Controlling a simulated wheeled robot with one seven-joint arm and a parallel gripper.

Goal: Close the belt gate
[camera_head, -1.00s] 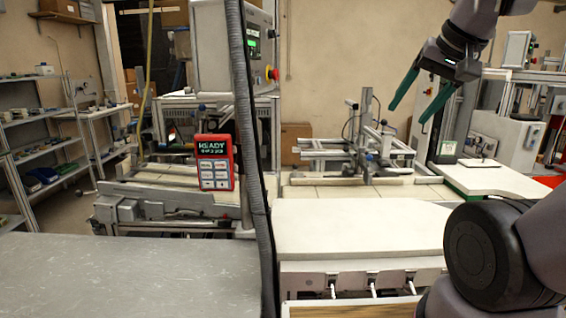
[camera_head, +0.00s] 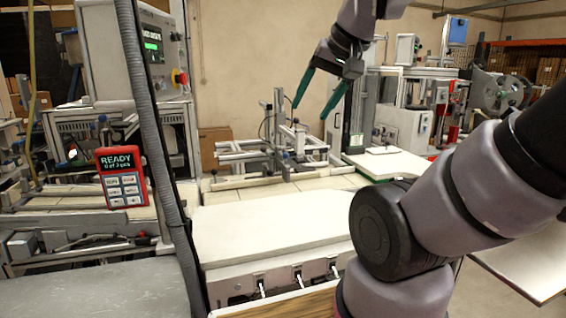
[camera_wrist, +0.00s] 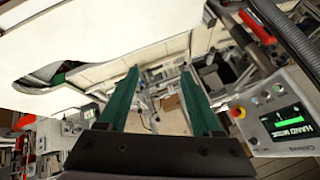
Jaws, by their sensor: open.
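My gripper (camera_head: 308,112) is open and empty, with its two green fingers apart. It is high in the head view, in front of the bare wall and above the work tables. It also shows in the wrist view (camera_wrist: 160,70), with nothing between the fingers. I cannot tell for certain which part is the belt gate. A pale tiled belt surface (camera_head: 240,208) runs across behind a white flat panel (camera_head: 270,232). A metal frame with posts (camera_head: 268,158) stands over that belt. My gripper appears apart from all of these.
A red handheld panel reading READY (camera_head: 123,177) is at the left. A grey control box with a red button (camera_head: 135,60) stands behind a grey hose (camera_head: 160,150); a box reading HAND MODE shows in the wrist view (camera_wrist: 283,122). A white board (camera_head: 388,164) lies to the right.

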